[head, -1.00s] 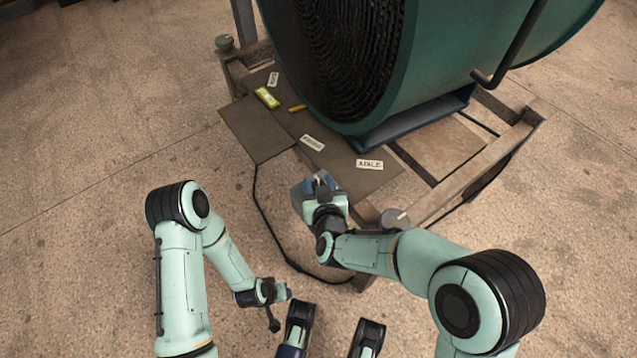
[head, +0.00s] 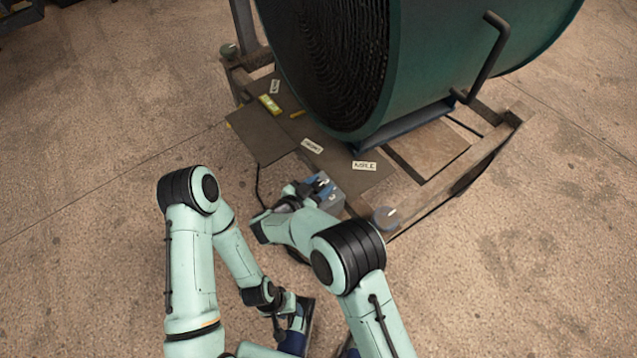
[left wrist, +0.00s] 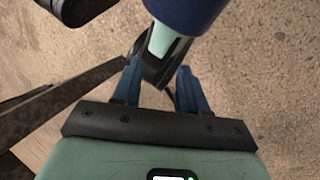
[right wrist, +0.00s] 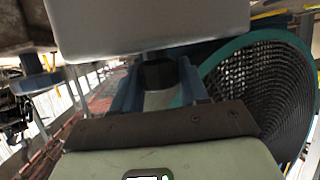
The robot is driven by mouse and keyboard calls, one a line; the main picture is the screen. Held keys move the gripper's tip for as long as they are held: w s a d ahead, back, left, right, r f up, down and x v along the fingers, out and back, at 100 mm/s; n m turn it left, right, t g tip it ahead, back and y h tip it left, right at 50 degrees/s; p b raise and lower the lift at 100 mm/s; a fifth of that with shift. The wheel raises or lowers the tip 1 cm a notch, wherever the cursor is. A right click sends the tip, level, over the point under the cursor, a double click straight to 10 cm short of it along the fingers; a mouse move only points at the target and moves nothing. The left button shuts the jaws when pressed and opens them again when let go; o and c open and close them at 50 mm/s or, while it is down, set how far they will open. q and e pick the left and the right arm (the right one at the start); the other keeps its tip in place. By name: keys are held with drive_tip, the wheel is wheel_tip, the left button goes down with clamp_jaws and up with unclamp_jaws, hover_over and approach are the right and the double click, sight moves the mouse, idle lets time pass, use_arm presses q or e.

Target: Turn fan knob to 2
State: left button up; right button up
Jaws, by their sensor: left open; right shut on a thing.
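A big green drum fan (head: 425,75) stands on a frame, its dark grille (head: 335,60) facing left. A grey control box (head: 333,203) sits at the frame's near corner. My right gripper (head: 318,186) is at this box. In the right wrist view its blue fingers (right wrist: 157,88) are shut on a dark fan knob (right wrist: 158,73) below the grey box (right wrist: 150,25). The knob's setting cannot be read. My left gripper (head: 283,303) hangs low, away from the fan; in the left wrist view its fingers (left wrist: 157,90) are apart and empty.
The frame (head: 480,160) carries dark plates with white labels (head: 364,166) and a yellow item (head: 269,104). A round grey disc (head: 387,217) sits on the frame's near corner, right of the box. A black cable (head: 258,185) hangs in front. Open floor lies left and right.

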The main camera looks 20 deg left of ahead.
drive_tip(key=shift+f+m+g+h, duration=0.1)
drive_tip(key=shift+m+g+h, duration=0.4)
drive_tip(key=shift+m+h, duration=0.4)
drive_tip(key=shift+m+g+h+b, duration=0.65)
drive_tip(key=shift+m+g+h, duration=0.05)
drive_tip(key=shift+m+h, duration=0.3)
use_arm(q)
drive_tip(key=shift+w+a+f+t+b, duration=0.2)
drive_tip(key=shift+w+f+b, duration=0.05)
drive_tip(key=shift+w+f, duration=0.35)
drive_tip(key=shift+w+a+f+t+b, duration=0.2)
drive_tip(key=shift+w+f+b, duration=0.05)
drive_tip(key=shift+w+f, duration=0.25)
use_arm(e)
drive_tip(key=shift+m+g+h, duration=0.5)
drive_tip(key=shift+m+g, duration=0.1)
drive_tip(key=shift+m, duration=0.1)
drive_tip(key=o, duration=1)
drive_tip(key=shift+c, duration=0.2)
use_arm(q)
drive_tip(key=shift+s, duration=0.15)
